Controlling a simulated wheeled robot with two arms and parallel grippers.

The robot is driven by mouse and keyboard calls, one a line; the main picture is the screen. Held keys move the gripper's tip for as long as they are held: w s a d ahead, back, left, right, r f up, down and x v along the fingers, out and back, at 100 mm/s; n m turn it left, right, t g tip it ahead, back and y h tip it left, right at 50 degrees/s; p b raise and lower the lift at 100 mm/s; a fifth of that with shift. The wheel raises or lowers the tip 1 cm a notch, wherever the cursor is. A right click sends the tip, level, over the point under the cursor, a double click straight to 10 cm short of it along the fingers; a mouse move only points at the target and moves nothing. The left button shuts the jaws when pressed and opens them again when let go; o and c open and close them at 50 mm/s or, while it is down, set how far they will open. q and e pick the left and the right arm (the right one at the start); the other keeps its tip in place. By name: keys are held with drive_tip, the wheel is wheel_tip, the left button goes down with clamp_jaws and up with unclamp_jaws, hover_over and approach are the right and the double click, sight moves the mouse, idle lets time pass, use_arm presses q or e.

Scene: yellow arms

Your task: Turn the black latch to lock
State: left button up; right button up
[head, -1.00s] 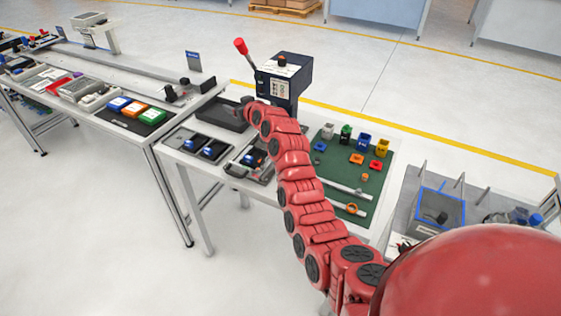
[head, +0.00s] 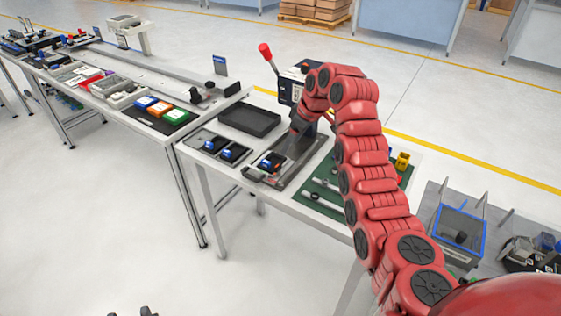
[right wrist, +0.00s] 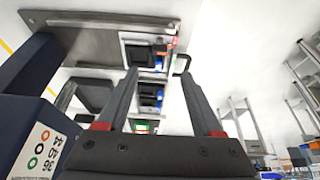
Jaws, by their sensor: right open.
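A grey metal fixture plate (head: 297,158) lies on the middle table and carries a small device with a blue part (head: 270,162). The plate also shows at the top left of the right wrist view (right wrist: 90,42), with the blue-and-black device (right wrist: 158,53) at its end. A black curved handle (right wrist: 183,63), perhaps the latch, sticks out at the device's right side. My right gripper (head: 298,124) is over the plate's far part. In the right wrist view its fingers (right wrist: 157,75) are apart and empty, pointing toward the device, with the handle near the right fingertip. My left gripper is not seen.
A dark press with a red-knobbed lever (head: 266,52) stands behind the plate, close to my right arm. A black tray (head: 249,120) and small dark trays with blue parts (head: 233,152) lie to the left. A green mat (head: 322,194) is partly behind my arm.

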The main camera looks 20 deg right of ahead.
sight(278, 165)
drive_tip(key=p+x, duration=0.2)
drive_tip(key=x, duration=0.9)
drive_tip(key=shift+w, duration=0.1)
clamp_jaws()
